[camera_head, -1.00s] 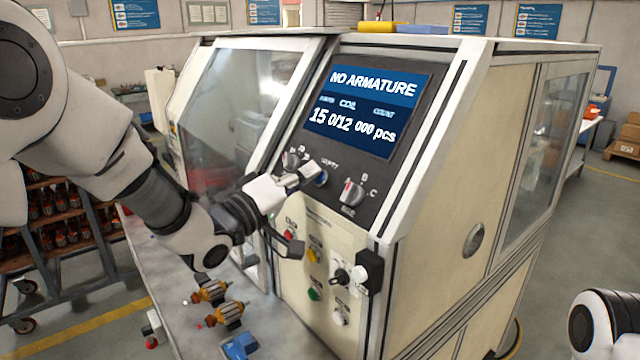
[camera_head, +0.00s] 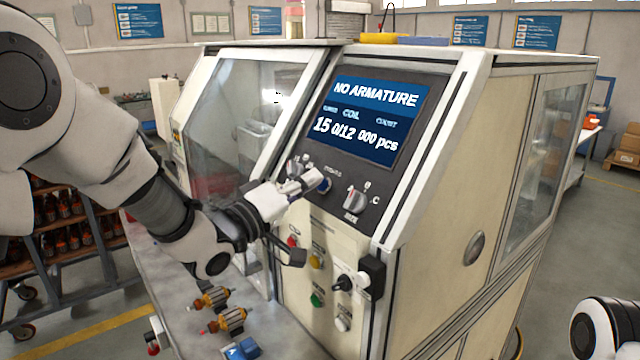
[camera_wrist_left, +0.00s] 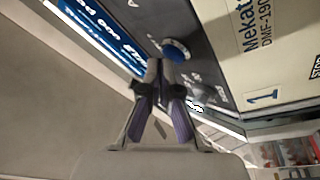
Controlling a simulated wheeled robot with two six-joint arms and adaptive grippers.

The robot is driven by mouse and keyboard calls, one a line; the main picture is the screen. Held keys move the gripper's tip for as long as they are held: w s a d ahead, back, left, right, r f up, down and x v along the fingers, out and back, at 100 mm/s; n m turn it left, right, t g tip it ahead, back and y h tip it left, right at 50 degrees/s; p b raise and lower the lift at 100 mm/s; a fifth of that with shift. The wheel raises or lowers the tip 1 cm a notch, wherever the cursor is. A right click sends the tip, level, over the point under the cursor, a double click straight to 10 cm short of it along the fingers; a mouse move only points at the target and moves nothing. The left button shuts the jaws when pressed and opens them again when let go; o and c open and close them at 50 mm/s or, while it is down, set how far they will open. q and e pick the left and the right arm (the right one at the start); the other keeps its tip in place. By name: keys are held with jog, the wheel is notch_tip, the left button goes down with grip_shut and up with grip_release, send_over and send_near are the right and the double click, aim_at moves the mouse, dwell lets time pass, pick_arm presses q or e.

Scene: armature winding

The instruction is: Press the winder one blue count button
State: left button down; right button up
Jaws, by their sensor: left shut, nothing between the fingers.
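The winder (camera_head: 430,190) is a cream cabinet with a dark sloped panel; its screen (camera_head: 367,115) reads NO ARMATURE, 15, 0/12, 000 pcs. The blue count button (camera_head: 325,186) sits on that panel below the screen, partly hidden by my fingers in the head view. In the left wrist view the blue button (camera_wrist_left: 177,50) shows just beyond my fingertips. My left gripper (camera_head: 312,182) is shut and empty, its tips at or very near the button; I cannot tell whether they touch it. My right gripper is out of view.
Rotary knobs (camera_head: 355,200) flank the button. Lower down are a yellow button (camera_head: 316,262), a green button (camera_head: 317,299) and a black switch (camera_head: 343,283). Armatures (camera_head: 228,320) and a blue block (camera_head: 243,348) lie on the bench below my left arm.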

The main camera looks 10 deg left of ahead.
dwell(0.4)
pick_arm(q)
jog(key=shift+w+d+f, duration=0.15)
jog(key=shift+w+f, duration=0.1)
jog(key=shift+f, duration=0.05)
jog(key=shift+r, duration=0.1)
jog(key=shift+s+r, duration=0.15)
jog(key=shift+s, duration=0.05)
jog(key=shift+r, duration=0.1)
jog(key=s+a+r+p, duration=0.2)
jog(key=s+a+r, duration=0.1)
jog(key=s, duration=0.1)
jog(key=shift+a+r+p, duration=0.15)
jog(key=shift+p, duration=0.15)
